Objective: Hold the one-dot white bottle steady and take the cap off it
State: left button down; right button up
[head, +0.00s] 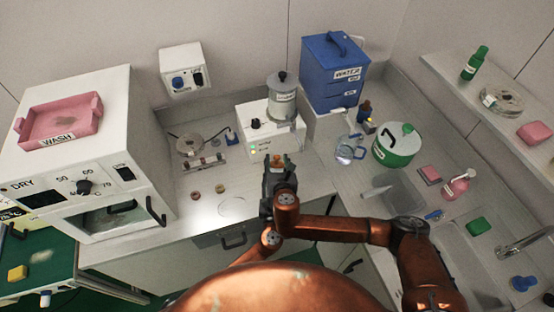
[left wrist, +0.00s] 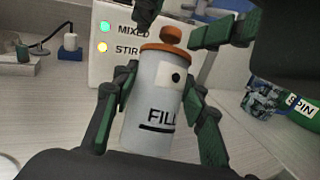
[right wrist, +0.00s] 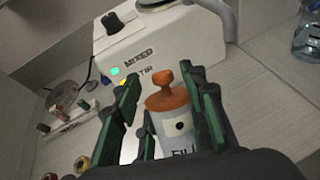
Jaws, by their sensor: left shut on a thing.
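The white bottle (left wrist: 150,98) stands upright, with one black dot and a FILL label facing the left wrist camera. Its orange cap (right wrist: 167,98) has a round knob and sits on the bottle's top. My left gripper (left wrist: 149,85) is shut around the bottle's body, one green-padded finger on each side. My right gripper (right wrist: 163,87) is open at the cap, its fingers on either side of the knob with gaps between. In the head view the orange cap (head: 278,160) shows above the dark grippers, which hide most of the bottle.
A white stirrer box (head: 268,135) with a grey container on it stands just behind the bottle. A clear jug (head: 349,148) and a green-and-white tub (head: 397,145) stand to the right, near the sink. Small round pieces (head: 208,191) lie on the counter to the left.

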jog(key=shift+w+f, duration=0.2)
jog(key=shift+w, duration=0.2)
grip_shut()
jog(key=shift+w+r, duration=0.1)
jog(key=shift+r, duration=0.1)
dwell(0.8)
jog(key=shift+w+r, duration=0.5)
jog(key=shift+r, duration=0.25)
pick_arm(q)
jog(key=c, duration=1.1)
grip_release()
pick_arm(e)
jog(key=w+r, duration=0.2)
jog(key=r, duration=0.1)
jog(key=shift+d+r, duration=0.15)
